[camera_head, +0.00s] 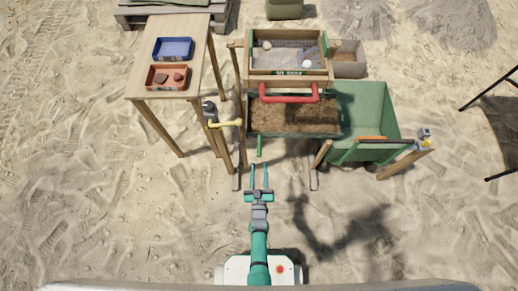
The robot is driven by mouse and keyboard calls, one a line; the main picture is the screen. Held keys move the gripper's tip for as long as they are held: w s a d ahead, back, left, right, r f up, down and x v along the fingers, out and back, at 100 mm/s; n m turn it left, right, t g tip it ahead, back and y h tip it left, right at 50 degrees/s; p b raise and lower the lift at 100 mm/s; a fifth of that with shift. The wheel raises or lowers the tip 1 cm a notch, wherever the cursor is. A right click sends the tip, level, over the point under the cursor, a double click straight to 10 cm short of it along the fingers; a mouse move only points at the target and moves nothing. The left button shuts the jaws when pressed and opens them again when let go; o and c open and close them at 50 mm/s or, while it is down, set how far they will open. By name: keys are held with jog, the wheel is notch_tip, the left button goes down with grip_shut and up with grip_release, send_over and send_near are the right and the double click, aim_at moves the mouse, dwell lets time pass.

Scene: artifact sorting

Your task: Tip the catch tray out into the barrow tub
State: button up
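The catch tray (250,117) sits under the sieve frame, filled with brown soil, its green rim showing. A short green handle (259,146) sticks out from its near side toward me. The green barrow tub (362,105) stands just right of the tray and looks empty in the part I see. My gripper (259,169) is open and empty, its two teal fingers apart, pointing at the green handle from just short of it. The tray's far part is hidden under the sieve.
The wooden sieve box (290,78) with a red handle (289,98) sits above the tray. A wooden table (170,30) with a blue tray (173,48) and an orange tray (166,77) stands left. Wooden posts and a yellow lever (231,123) flank the tray. Open sand lies in front.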

aim_at(259, 148)
jog(key=w, duration=1)
jog(key=shift+w, duration=0.15)
grip_shut()
